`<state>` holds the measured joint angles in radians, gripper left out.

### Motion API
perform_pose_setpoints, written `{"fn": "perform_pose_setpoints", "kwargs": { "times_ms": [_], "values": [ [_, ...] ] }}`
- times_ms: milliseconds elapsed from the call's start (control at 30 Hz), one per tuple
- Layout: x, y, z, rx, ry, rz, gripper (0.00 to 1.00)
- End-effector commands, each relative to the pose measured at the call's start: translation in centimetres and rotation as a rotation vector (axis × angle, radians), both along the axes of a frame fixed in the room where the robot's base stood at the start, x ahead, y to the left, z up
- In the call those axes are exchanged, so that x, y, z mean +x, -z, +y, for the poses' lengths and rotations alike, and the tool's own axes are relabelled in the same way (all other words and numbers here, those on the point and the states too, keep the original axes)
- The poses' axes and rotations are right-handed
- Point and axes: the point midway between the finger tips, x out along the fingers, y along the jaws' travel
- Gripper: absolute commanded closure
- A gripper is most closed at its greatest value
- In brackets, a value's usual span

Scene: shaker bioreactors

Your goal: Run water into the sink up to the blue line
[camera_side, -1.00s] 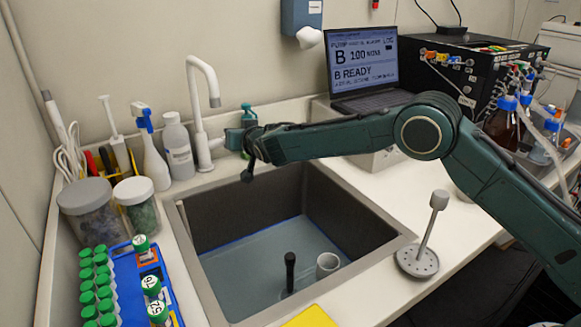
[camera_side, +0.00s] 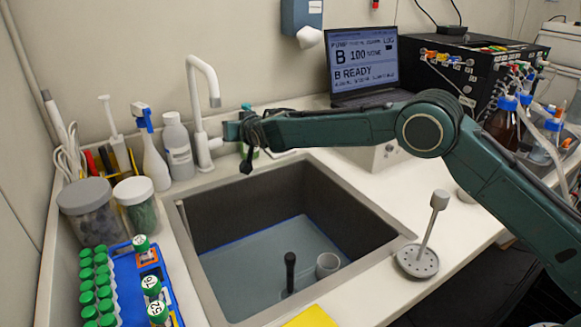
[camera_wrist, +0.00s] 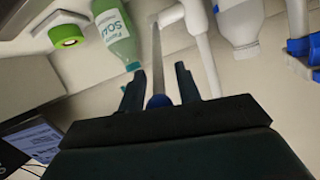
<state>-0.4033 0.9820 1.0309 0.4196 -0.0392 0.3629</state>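The sink (camera_side: 330,195) holds still, grey-blue water (camera_side: 250,270). The blue line (camera_side: 250,238) shows along the sink wall right at the water's back edge; I cannot tell any gap between them. The white tap (camera_side: 203,110) stands behind the sink, and no stream shows below its spout. My gripper (camera_side: 236,131) is beside the tap's base. In the wrist view my gripper (camera_wrist: 160,85) is open, its fingers on either side of the tap's thin grey lever (camera_wrist: 157,60), which has a blue end. Gaps show between lever and fingers.
A green soap bottle (camera_wrist: 116,35) stands close beside the tap, partly behind my gripper in the side view. A white-capped bottle (camera_side: 177,148) is left of the tap. A black rod (camera_side: 290,272) and a pale cup (camera_side: 327,265) stand in the water.

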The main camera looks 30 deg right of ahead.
Motion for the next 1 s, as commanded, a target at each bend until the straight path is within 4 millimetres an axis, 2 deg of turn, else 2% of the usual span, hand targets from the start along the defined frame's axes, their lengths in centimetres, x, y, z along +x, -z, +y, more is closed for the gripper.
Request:
{"fn": "perform_pose_setpoints", "kwargs": {
  "times_ms": [267, 467, 1000],
  "values": [
    [-0.6, -0.2, 0.1, -0.001, -0.001, 0.002, 0.67],
    [-1.7, -0.7, 0.2, 0.001, -0.002, 0.001, 0.67],
    [-6.9, -2.7, 0.4, 0.000, -0.001, 0.001, 0.67]
  ]
}}
